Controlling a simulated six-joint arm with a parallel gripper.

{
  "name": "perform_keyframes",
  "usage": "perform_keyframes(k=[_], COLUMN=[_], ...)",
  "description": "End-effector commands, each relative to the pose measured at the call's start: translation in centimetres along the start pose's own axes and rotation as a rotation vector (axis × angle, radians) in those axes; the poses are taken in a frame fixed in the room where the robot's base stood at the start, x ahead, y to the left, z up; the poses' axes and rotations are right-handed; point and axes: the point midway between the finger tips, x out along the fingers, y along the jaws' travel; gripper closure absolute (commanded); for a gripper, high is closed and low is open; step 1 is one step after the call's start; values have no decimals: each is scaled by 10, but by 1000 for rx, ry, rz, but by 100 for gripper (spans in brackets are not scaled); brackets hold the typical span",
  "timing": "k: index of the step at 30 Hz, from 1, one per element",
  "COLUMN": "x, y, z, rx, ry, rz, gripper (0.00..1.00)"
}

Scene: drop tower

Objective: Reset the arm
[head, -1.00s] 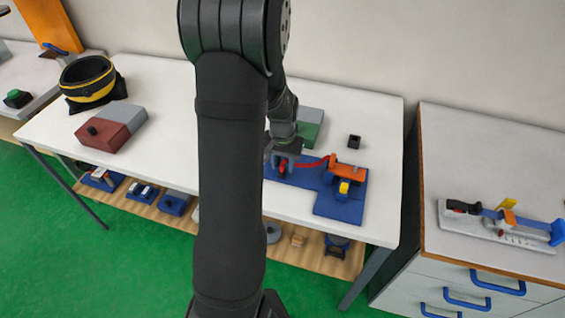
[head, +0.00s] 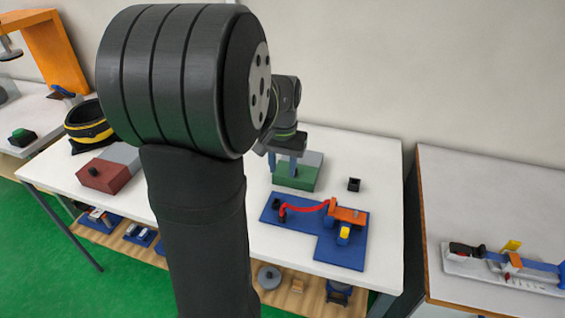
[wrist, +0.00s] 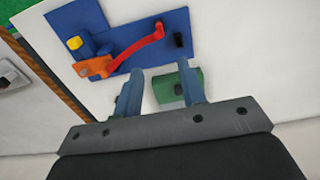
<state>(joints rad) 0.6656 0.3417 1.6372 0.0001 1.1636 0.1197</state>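My gripper (head: 285,160) is raised above the white table near its back edge, over the green and grey block (head: 300,175). In the wrist view my gripper (wrist: 160,78) has its two blue fingers spread apart with nothing between them. The green block also shows there (wrist: 178,86), beyond the fingers. My upper arm hides part of the table in the head view.
A blue base (head: 340,245) with a red curved strap (head: 305,210) and an orange block (head: 348,215) lies on the table (head: 385,180). A small black cube (head: 354,184), a red-brown and grey block (head: 104,176) and a yellow-black bin (head: 88,131) stand apart. A side cabinet (head: 435,290) is right.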

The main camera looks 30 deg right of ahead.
Motion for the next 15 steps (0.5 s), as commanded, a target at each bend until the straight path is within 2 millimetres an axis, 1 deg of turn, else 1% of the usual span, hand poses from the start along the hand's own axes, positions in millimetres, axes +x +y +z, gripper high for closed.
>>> perform_keyframes(k=[1, 4, 15], x=[-5, -9, -10], y=[0, 0, 0], z=[0, 0, 0], rx=[0, 0, 0], ry=[1, 0, -1], rz=[0, 0, 0], gripper=[63, 63, 63])
